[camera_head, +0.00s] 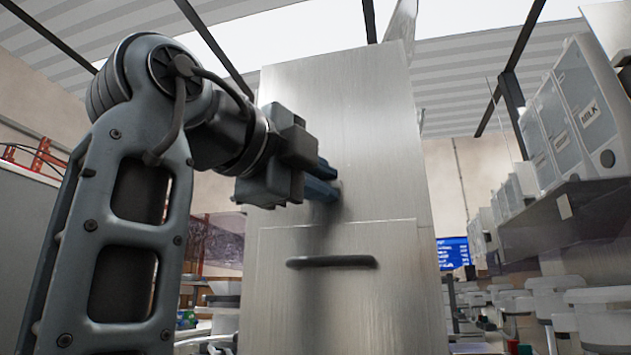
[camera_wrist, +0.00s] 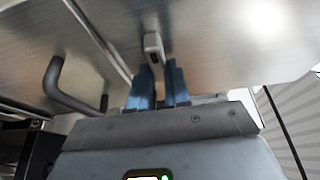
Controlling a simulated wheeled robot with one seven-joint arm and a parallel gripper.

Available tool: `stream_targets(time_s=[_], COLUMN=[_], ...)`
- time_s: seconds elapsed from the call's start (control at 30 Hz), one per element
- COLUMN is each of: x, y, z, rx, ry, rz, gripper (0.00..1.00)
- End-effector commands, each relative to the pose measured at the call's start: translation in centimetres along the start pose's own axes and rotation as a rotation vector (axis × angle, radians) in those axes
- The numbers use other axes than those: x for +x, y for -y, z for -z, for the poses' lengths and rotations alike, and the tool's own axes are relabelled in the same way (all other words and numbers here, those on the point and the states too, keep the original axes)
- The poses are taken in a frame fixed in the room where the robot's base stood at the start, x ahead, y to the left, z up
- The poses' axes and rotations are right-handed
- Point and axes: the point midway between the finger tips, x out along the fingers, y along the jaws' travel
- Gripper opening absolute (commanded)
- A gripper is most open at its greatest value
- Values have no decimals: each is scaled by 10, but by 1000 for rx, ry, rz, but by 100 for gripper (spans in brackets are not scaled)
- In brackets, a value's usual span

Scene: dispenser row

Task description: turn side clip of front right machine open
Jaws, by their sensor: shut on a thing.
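The machine (camera_head: 345,120) is a tall brushed-metal cabinet in the middle of the head view. The side clip (camera_wrist: 153,46) is a small pale block on its metal face in the wrist view; my fingers hide it in the head view. My gripper (camera_head: 333,183) is at the machine's side, with its blue fingers against the panel. In the wrist view my gripper (camera_wrist: 160,72) has its fingertips on either side of the clip's lower end, shut on it. The clip's exact turn is hard to tell.
A dark bar handle (camera_head: 332,261) sits on the lower panel and also shows in the wrist view (camera_wrist: 68,88). A shelf (camera_head: 570,208) with white dispensers, one labelled MILK (camera_head: 590,110), stands at the right. Several white-lidded containers (camera_head: 560,300) stand below it.

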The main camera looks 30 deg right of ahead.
Motion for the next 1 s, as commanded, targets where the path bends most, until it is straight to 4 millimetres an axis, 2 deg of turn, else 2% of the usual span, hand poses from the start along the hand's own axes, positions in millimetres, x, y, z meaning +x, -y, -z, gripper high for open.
stream_targets(time_s=[0.2, 0.23, 0.47, 0.77, 1.0], x=[0, 0, 0, -3, -37], y=[-1, -1, -1, 0, 0], z=[0, 0, 0, 0, -1], rx=[1, 1, 0, 0, 0], ry=[0, 0, 0, 1, 3], rz=[-4, -4, -2, 0, 1], gripper=[0, 20, 42, 43, 43])
